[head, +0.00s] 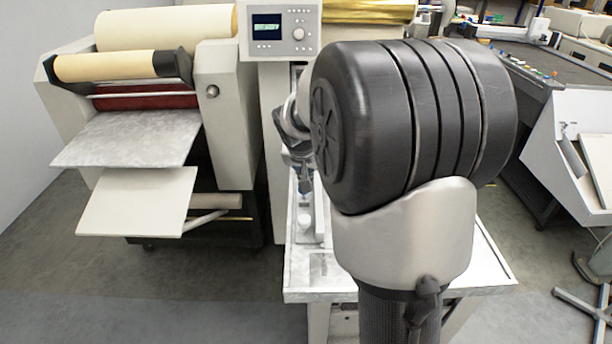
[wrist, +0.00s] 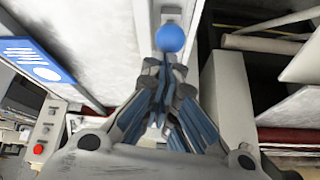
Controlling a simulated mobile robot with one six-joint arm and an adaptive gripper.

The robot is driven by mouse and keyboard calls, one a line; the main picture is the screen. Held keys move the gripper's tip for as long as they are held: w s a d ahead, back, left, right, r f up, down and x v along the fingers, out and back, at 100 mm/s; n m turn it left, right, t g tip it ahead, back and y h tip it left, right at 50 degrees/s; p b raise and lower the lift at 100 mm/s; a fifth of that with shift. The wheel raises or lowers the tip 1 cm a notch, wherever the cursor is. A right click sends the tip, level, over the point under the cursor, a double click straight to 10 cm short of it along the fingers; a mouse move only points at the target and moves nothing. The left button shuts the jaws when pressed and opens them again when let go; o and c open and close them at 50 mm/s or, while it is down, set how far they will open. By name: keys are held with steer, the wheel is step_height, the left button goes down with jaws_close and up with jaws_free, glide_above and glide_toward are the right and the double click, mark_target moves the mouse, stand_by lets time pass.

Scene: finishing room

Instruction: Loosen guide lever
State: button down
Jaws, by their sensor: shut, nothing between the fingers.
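A round blue knob (wrist: 171,38), which looks like the end of the guide lever, shows at the top middle of the wrist view. My gripper (wrist: 166,62) is shut and empty, its fingertips right at the knob's lower edge in the picture. I cannot tell whether they touch it. A pale strip lies behind the knob; the lever's shaft is not clearly seen. In the head view my gripper (head: 303,180) shows only in part, above the white table (head: 300,275), and my own arm hides most of the area around it. I cannot make out the knob there.
A laminating machine with a large cream roll (head: 165,27) and flat trays (head: 130,138) stands at left. A control panel with a display (head: 279,33) is behind my arm. A red button (wrist: 39,149) shows at lower left. Open grey floor (head: 215,290) lies in front.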

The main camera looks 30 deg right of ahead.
steer(key=shift+s+a+f, duration=0.45)
steer(key=shift+s+f, duration=0.1)
steer(key=shift+s, duration=0.2)
step_height(320, 180, up, 4)
steer(key=w+d+p, duration=0.2)
steer(key=p, duration=0.1)
steer(key=s+a+r, duration=0.3)
steer(key=s+a, duration=0.2)
steer(key=s, duration=0.2)
steer(key=shift+a+r, duration=0.15)
steer(key=shift+a, duration=0.15)
steer(key=shift+s, duration=0.1)
